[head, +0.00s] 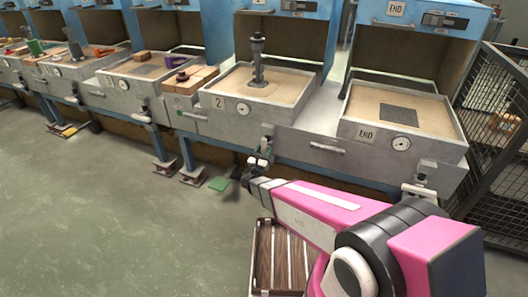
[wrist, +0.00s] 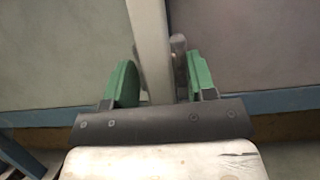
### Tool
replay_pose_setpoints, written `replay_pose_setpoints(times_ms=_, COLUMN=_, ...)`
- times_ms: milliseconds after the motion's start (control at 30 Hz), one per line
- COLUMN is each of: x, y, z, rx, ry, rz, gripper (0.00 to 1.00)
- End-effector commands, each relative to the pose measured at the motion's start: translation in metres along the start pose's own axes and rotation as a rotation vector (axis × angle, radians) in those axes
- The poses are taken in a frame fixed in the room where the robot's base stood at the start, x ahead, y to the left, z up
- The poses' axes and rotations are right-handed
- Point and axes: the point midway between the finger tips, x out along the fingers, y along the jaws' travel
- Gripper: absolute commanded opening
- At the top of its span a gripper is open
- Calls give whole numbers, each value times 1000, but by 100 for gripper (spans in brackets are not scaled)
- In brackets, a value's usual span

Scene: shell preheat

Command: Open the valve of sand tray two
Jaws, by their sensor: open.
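Sand tray two (head: 225,122) is a grey sand-filled box with a "2" plate and a round gauge on its front. Its valve (head: 266,140) is a small grey fitting with a pale lower part at the tray's front right corner. My gripper (head: 250,174) is just below and in front of that corner, partly hidden by my pink arm. In the wrist view my gripper (wrist: 161,80) has two green fingers spread apart. A pale upright post and a darker grey bar (wrist: 180,62) show between them; I cannot tell whether either is touched.
A dark post tool (head: 258,60) stands on tray two's sand. The END tray (head: 365,140) is to the right, beside a wire cage (head: 495,90). A slatted wooden crate (head: 278,260) is on the floor near my arm. Open floor (head: 110,220) lies to the left.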

Motion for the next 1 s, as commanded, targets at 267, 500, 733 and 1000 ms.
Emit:
replay_pose_setpoints(times_ms=267, x=-37, y=0, z=1, rx=0, ry=1, rz=3, gripper=51)
replay_pose_setpoints(times_ms=500, x=-81, y=0, z=1, rx=0, ry=1, rz=3, gripper=51)
replay_pose_setpoints(times_ms=733, x=-104, y=0, z=0, rx=-1, ry=1, rz=2, gripper=51)
replay_pose_setpoints(times_ms=1000, x=-108, y=0, z=0, rx=-1, ry=1, rz=0, gripper=51)
